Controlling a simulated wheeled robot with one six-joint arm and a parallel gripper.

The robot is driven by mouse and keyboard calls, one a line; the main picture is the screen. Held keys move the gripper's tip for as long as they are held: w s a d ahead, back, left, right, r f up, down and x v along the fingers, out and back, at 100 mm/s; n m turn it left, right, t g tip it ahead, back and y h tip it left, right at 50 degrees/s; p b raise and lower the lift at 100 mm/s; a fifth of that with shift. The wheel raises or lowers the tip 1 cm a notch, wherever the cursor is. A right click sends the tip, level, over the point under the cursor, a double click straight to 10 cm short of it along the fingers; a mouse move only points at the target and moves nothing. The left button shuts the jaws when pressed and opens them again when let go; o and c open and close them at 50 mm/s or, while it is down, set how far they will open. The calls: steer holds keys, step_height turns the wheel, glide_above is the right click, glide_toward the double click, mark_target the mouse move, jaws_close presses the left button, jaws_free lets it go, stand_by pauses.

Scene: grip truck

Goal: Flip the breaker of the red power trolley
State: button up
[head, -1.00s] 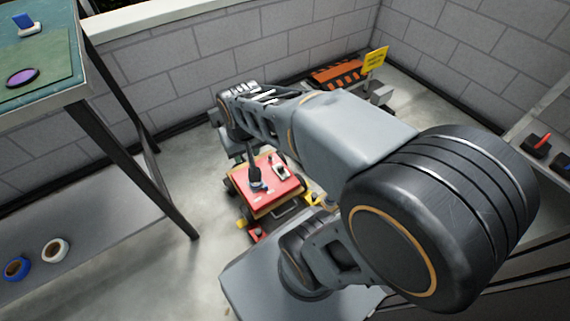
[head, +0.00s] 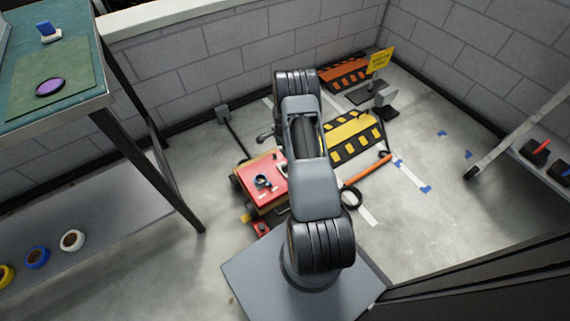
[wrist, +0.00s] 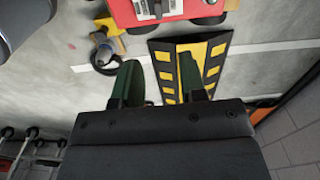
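In the wrist view the trolley's red edge (wrist: 194,10) shows at the top with a pale panel (wrist: 152,8), cut off by the frame. I cannot make out the breaker's position. My gripper (wrist: 159,76) has two green fingers, apart and with nothing between them. It is short of the trolley in that picture; the head view hides its fingers.
A yellow-and-black ramp (head: 352,138) lies right of the trolley, with an orange bar (head: 366,169) and black ring (head: 351,197) nearby. An orange-and-black barrier (head: 343,73) and yellow sign (head: 379,61) stand at the back. A workbench (head: 100,95) is at left.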

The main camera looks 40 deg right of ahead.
steer(key=f+b, duration=0.2)
steer(key=f, duration=0.5)
steer(key=f+b, duration=0.3)
steer(key=f, duration=0.5)
steer(key=shift+s+d, duration=0.2)
steer(key=shift+c, duration=0.3)
jaws_close()
